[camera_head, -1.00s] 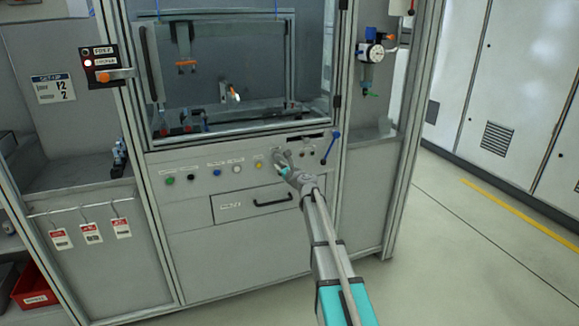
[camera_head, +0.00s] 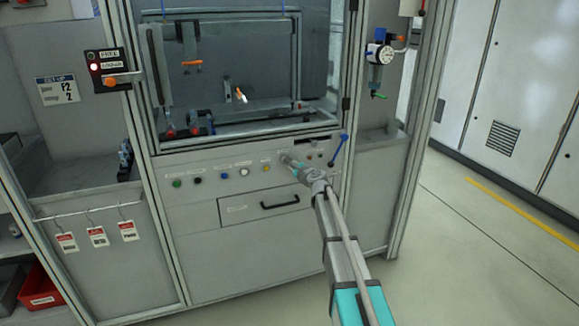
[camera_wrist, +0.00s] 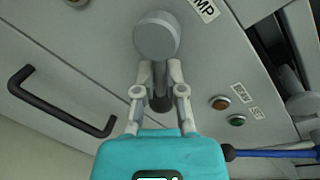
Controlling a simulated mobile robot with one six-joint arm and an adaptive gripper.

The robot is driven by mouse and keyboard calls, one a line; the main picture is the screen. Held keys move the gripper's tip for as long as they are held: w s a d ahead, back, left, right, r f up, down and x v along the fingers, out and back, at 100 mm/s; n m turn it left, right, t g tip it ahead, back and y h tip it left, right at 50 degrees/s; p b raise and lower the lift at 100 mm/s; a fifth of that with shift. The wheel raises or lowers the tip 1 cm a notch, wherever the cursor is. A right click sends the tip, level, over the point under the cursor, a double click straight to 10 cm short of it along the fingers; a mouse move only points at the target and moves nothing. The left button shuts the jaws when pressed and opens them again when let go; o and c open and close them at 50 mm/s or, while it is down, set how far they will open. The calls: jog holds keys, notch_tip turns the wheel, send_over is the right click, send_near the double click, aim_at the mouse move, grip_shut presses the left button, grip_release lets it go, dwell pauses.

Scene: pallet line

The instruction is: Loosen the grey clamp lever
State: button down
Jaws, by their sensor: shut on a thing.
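The grey clamp lever (camera_wrist: 157,38) shows in the wrist view as a round grey knob on a darker stem, beside a label of which only "MP" is readable. My gripper (camera_wrist: 160,75) has its two fingers closed around the stem, just below the knob. In the head view my gripper (camera_head: 291,162) reaches the machine's front panel, right of the yellow button. There the lever is mostly hidden by the gripper and too small to make out. I cannot tell how far the lever is turned.
A blue-handled lever (camera_head: 338,149) stands right of my gripper and also shows in the wrist view (camera_wrist: 275,153). Orange (camera_wrist: 220,103) and green (camera_wrist: 237,121) buttons sit close by. A drawer with a black handle (camera_head: 280,206) lies below. The floor at right is clear.

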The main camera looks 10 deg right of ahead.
jog(key=shift+s+d+r+n+h+p, duration=0.15)
jog(key=shift+d+n+h+p, duration=0.1)
jog(key=shift+n, duration=0.4)
jog(key=shift+d+r+n+h+p, duration=0.15)
jog(key=shift+n+h+p, duration=0.1)
jog(key=shift+n, duration=0.4)
jog(key=shift+s+a, duration=0.1)
jog(key=c, duration=0.7)
grip_release()
